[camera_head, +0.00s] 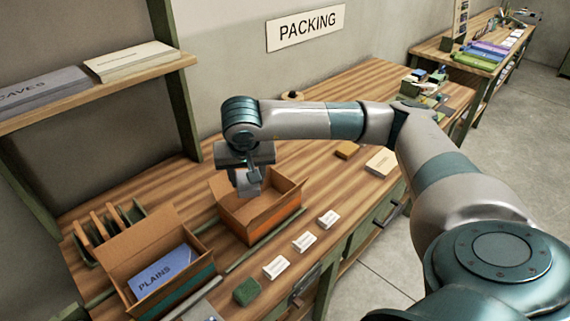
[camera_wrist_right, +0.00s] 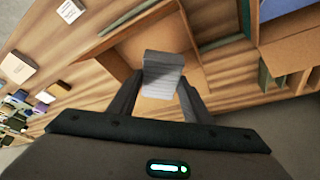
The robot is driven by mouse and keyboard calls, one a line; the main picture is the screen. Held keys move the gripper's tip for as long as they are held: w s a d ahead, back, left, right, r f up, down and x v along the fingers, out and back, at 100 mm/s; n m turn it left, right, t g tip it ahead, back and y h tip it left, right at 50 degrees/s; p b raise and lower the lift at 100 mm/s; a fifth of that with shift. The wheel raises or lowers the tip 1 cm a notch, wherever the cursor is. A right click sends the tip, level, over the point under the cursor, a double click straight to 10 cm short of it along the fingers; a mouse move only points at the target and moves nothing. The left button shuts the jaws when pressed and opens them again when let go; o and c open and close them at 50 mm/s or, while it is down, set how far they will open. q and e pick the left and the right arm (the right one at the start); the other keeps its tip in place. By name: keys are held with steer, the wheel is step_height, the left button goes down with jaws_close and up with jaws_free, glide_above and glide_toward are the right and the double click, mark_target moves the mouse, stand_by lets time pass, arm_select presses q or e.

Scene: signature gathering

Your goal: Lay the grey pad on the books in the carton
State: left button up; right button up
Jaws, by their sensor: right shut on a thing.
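My right gripper (camera_head: 252,174) is shut on a small light-grey pad (camera_head: 246,188) and holds it over the open orange carton (camera_head: 262,230) in the middle of the bench. In the right wrist view the grey pad (camera_wrist_right: 163,72) sits between the two fingers, with the carton's brown walls around it. I cannot tell whether the pad touches anything below, and no books show clearly inside this carton. A second open carton (camera_head: 187,289) at the lower left holds a blue book (camera_head: 162,271) marked PLAINS. My left gripper is not in view.
Three white labelled blocks (camera_head: 304,241) and a green block (camera_head: 246,291) lie along the bench's front edge. A wooden-slatted rack (camera_head: 128,212) stands behind the left carton. A shelf (camera_head: 90,88) with books hangs at upper left. Small items clutter the bench's far end.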

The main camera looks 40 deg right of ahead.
steer(key=s+a+n+y+b, duration=0.1)
steer(key=a+n, duration=0.2)
steer(key=a, duration=0.3)
steer(key=s+a+f+n+y+b, duration=0.1)
steer(key=a+n+b, duration=0.1)
steer(key=a, duration=0.5)
steer(key=shift+s+f+n+t+b, duration=0.25)
steer(key=shift+s+n+t+b, duration=0.05)
steer(key=shift+n, duration=0.3)
